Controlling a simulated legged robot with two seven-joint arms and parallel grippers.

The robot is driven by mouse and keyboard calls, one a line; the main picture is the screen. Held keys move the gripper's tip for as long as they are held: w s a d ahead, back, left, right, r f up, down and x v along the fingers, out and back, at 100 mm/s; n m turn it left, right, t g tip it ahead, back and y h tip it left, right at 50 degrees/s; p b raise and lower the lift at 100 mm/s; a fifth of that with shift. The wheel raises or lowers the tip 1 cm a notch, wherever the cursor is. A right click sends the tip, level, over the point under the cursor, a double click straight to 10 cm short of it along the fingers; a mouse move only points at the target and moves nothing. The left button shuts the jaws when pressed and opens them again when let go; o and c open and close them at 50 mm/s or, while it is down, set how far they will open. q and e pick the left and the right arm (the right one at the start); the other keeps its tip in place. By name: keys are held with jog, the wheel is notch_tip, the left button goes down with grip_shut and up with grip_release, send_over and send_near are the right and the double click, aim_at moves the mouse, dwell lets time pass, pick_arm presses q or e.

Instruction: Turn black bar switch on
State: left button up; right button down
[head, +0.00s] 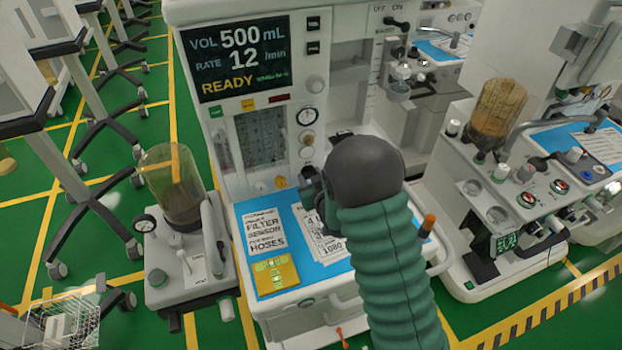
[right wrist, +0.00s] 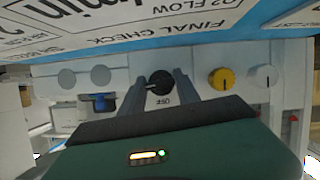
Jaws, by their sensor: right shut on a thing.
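A small black bar switch (head: 397,22) sits under the OFF and ON marks at the top right of the middle cart, apart from my gripper. My right gripper (head: 314,196) is low on that cart's front panel, just above the blue work surface, partly hidden by my dark wrist. In the right wrist view its two fingers (right wrist: 161,88) are shut on a round black knob (right wrist: 158,80) in a row of knobs. My left gripper is not in view.
A yellow knob (right wrist: 221,79) stands beside the gripped one. Printed cards and a yellow plate (head: 275,274) lie on the blue work surface (head: 250,214). A canister unit (head: 188,262) stands at left, another cart (head: 520,190) at right.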

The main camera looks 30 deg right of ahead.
jog(key=shift+m+y, duration=0.4)
jog(key=shift+m, duration=0.1)
jog(key=shift+r, duration=0.1)
jog(key=c, duration=0.9)
grip_release()
jog(key=shift+s, duration=0.1)
